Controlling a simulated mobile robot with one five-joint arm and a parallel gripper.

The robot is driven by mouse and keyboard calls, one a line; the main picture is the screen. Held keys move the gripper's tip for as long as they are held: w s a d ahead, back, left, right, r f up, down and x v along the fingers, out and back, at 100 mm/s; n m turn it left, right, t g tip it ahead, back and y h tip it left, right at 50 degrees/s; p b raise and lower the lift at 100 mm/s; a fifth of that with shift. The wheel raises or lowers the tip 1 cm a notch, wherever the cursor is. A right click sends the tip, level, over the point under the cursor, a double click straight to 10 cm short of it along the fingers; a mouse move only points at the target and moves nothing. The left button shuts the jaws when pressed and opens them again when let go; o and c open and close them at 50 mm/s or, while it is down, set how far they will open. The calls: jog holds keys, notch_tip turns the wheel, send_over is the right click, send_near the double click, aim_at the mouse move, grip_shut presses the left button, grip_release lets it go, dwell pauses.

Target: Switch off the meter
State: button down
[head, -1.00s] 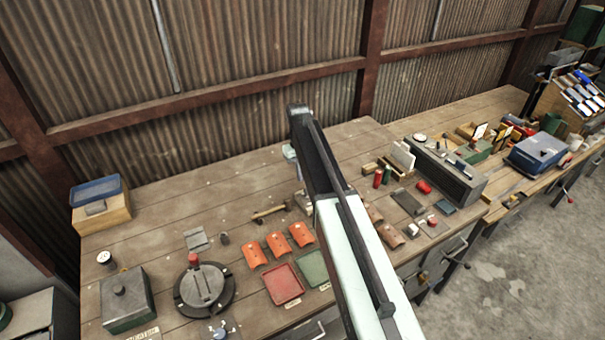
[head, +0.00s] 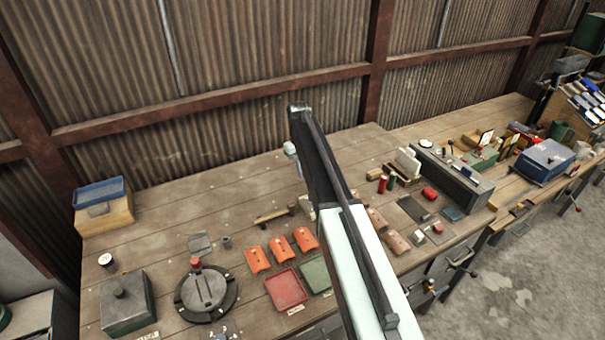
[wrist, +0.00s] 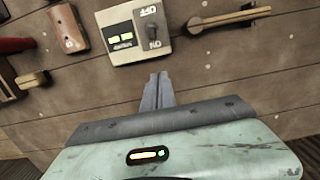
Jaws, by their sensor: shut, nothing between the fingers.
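I cannot tell clearly which way the switch points. My gripper (wrist: 158,76) is shut and empty, its fingertips just below the meter's lower edge in the wrist view. Whether it touches the box I cannot tell. In the head view my arm hides most of the meter (head: 306,204). The wrist part of my gripper shows small behind the arm there.
Orange curved pieces (head: 281,247), a red tray (head: 286,289) and a green tray (head: 317,273) lie nearer on the bench. Bare planks surround my fingers.

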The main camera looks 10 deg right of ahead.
jog(key=f+b, duration=0.1)
jog(key=f, duration=0.1)
jog(key=f+b, duration=0.4)
jog(key=shift+s+d+f, duration=0.1)
jog(key=shift+s+f, duration=0.2)
jog(key=s+r+p, duration=0.1)
jog(key=s, duration=0.1)
jog(key=s+d+r+p, duration=0.1)
jog(key=shift+s+r, duration=0.1)
jog(key=shift+s, duration=0.25)
jog(key=shift+w, duration=0.15)
